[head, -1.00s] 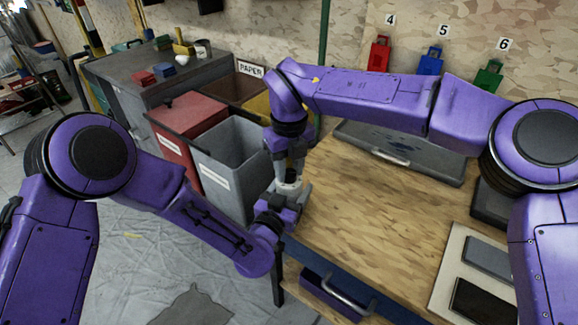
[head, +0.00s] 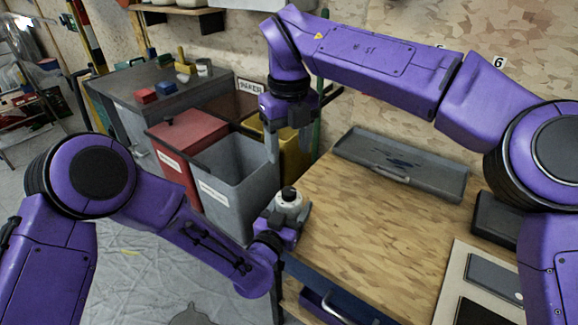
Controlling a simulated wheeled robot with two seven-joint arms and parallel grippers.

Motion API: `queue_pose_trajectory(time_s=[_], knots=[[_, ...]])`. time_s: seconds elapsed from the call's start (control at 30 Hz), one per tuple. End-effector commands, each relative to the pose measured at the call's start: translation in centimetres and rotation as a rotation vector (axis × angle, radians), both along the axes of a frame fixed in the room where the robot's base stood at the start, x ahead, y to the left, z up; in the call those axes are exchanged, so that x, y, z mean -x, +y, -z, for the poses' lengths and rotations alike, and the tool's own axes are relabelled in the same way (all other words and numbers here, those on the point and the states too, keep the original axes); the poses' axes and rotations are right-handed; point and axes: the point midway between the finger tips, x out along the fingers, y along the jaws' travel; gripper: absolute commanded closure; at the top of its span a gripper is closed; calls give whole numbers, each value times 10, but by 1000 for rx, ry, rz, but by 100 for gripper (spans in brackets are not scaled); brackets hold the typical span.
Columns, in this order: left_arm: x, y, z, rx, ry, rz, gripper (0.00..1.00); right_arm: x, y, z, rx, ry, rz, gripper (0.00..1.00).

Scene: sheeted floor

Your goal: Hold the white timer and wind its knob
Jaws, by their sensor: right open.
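The white timer (head: 289,211) is upright at the near left edge of the wooden table, with its dark knob (head: 289,193) on top. My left gripper (head: 284,223) is around the timer's body from below left and appears shut on it; its fingertips are partly hidden. My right gripper (head: 289,148) points down above the timer, open and empty, with a clear gap between its fingers and the knob.
A grey open bin (head: 232,175) and a red bin (head: 187,132) stand left of the wooden table (head: 370,235). A grey tray (head: 400,165) lies at the table's back. A pale board (head: 447,285) with dark flat devices is at right. The table's middle is clear.

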Motion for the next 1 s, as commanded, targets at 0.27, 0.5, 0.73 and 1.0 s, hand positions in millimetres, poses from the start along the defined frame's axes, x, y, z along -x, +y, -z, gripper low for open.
queue_pose_trajectory(time_s=[0.27, 0.5, 0.73, 1.0], knots=[[0, 0, 0, 0, 0, -1, 67, 0, 0, -12, 0, 1, -2, 39], [0, 0, 0, 0, -1, -1, 18, 0, 0, -11, 0, 1, -1, 39], [0, 0, 0, 0, -1, 0, 1, 0, 0, -11, 0, 1, -1, 39], [20, 8, 0, -2, 1, 4, 1, 0, 0, -11, 0, 1, -1, 39]])
